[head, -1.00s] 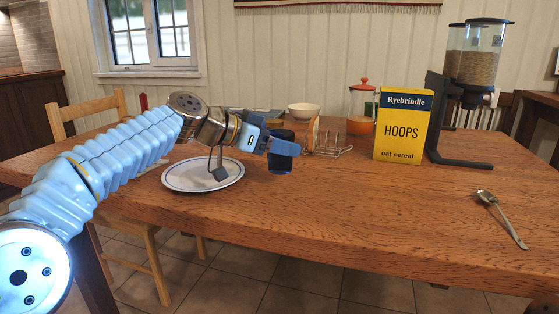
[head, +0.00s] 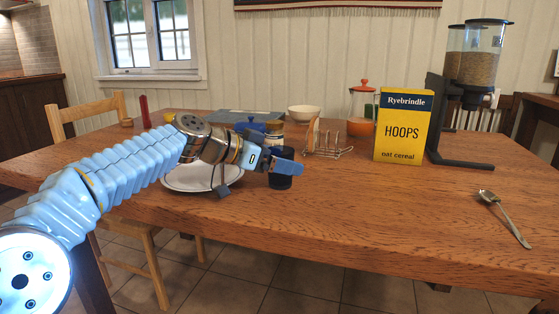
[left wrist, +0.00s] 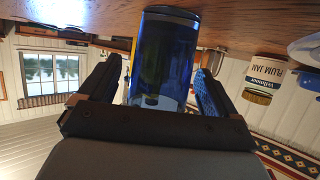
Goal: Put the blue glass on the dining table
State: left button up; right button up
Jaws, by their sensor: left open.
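The blue glass (head: 283,182) is dark blue and stands upright on the wooden dining table (head: 330,215), just right of a white plate. In the left wrist view, which is upside down, the blue glass (left wrist: 165,55) sits between the two fingers with its base at the table surface. My left gripper (head: 284,166) is around the glass and open, with a finger on each side; it also shows in the left wrist view (left wrist: 160,82). The fingers hide part of the glass in the head view. My right gripper is not in view.
The plate (head: 180,187) lies under my left wrist. Behind stand a jam jar (head: 274,133), a toast rack (head: 328,150), a bowl (head: 304,112) and a yellow cereal box (head: 403,128). A spoon (head: 503,216) lies at right. The table's front middle is clear.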

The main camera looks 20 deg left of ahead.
pick_arm(q)
jog(key=shift+r, duration=0.25)
jog(key=v, duration=1.2)
